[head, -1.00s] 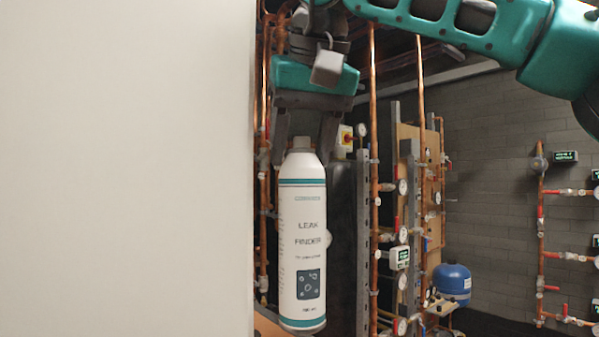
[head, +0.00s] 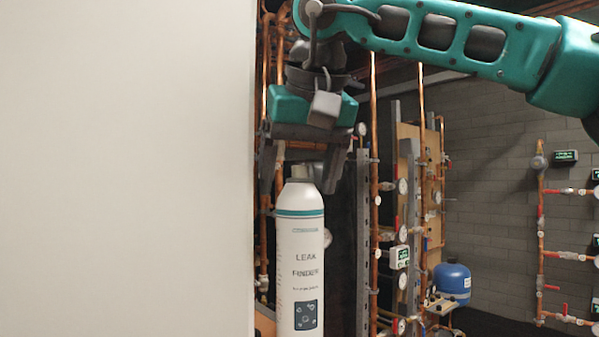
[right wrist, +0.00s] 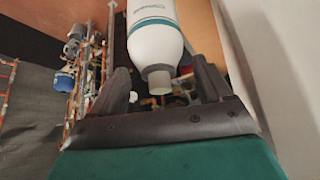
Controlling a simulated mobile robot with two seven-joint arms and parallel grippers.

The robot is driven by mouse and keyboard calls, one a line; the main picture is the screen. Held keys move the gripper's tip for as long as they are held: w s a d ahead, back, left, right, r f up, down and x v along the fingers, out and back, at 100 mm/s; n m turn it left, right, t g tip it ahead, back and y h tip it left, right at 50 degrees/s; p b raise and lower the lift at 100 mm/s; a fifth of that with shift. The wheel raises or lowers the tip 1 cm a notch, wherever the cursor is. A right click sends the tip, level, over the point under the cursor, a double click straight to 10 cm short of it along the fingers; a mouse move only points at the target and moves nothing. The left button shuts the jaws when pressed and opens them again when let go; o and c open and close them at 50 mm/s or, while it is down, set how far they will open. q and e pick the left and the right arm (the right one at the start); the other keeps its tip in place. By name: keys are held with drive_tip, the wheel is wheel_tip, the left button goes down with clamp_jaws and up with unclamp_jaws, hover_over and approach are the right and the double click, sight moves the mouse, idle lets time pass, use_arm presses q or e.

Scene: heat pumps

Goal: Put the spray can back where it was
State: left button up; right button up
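The spray can (head: 300,240) is white with teal bands and "LEAK FINDER" lettering. It stands upright in the head view, with its base cut off by the lower picture edge. My right gripper (head: 299,189) points down over the can's top, one finger on each side of its shoulder. In the right wrist view the can (right wrist: 152,35) and its pale nozzle (right wrist: 160,80) lie between the spread fingers of the right gripper (right wrist: 161,64), with a gap on both sides. What the can rests on is hidden. My left gripper is out of view.
A large pale panel (head: 125,170) fills the left of the head view, close beside the can. Copper pipes with gauges (head: 403,190) stand behind to the right. A blue tank (head: 453,283) is farther back, before a grey brick wall (head: 490,180).

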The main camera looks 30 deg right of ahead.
drive_tip(key=v, duration=0.7)
drive_tip(key=shift+s+r, duration=0.15)
drive_tip(key=shift+r, duration=0.15)
idle(0.6)
